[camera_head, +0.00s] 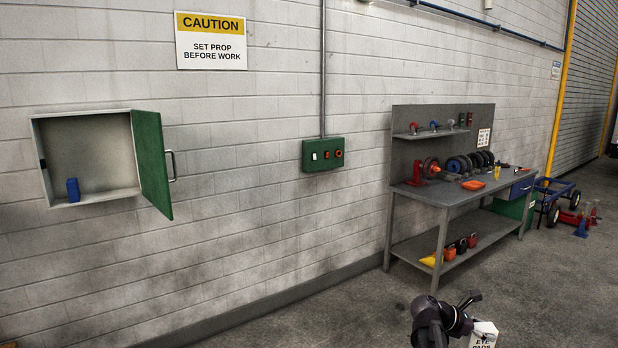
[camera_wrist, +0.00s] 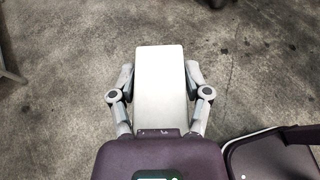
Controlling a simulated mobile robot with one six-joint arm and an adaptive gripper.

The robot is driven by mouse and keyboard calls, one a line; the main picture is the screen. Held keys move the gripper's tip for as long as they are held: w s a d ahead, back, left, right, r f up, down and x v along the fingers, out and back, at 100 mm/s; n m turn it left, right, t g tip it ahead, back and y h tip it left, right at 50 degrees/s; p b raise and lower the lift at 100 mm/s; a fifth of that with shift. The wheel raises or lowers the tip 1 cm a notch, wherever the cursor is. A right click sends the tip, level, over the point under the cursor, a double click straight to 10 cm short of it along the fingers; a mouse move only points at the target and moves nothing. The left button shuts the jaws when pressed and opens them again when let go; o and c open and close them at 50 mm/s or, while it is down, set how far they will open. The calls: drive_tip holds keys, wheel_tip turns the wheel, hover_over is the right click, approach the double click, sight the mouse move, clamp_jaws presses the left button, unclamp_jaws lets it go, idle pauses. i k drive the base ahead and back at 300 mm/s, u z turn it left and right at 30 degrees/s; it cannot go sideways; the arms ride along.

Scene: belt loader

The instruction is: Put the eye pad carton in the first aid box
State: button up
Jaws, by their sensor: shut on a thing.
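The eye pad carton (camera_head: 484,335) is white with dark lettering and shows at the bottom edge of the head view, partly cut off. In the wrist view the carton (camera_wrist: 160,85) is a plain pale block between the two fingers. My gripper (camera_wrist: 160,82) is shut on it, one finger on each side, held above the concrete floor. The first aid box (camera_head: 88,158) hangs on the wall at the left of the head view. Its green door (camera_head: 151,163) stands open to the right. A small blue object (camera_head: 73,190) stands inside on its floor, at the left.
A grey workbench (camera_head: 450,193) with wheels and tools stands along the wall at right. A green switch box (camera_head: 323,154) is on the wall between bench and first aid box. A blue cart (camera_head: 556,194) stands beyond the bench. The floor before the wall is clear.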

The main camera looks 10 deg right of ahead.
sight(114, 194)
drive_tip(key=u, duration=0.4)
drive_tip(key=i, duration=0.5)
drive_tip(key=u, duration=0.6)
drive_tip(key=i, duration=0.75)
drive_tip(key=u, duration=0.3)
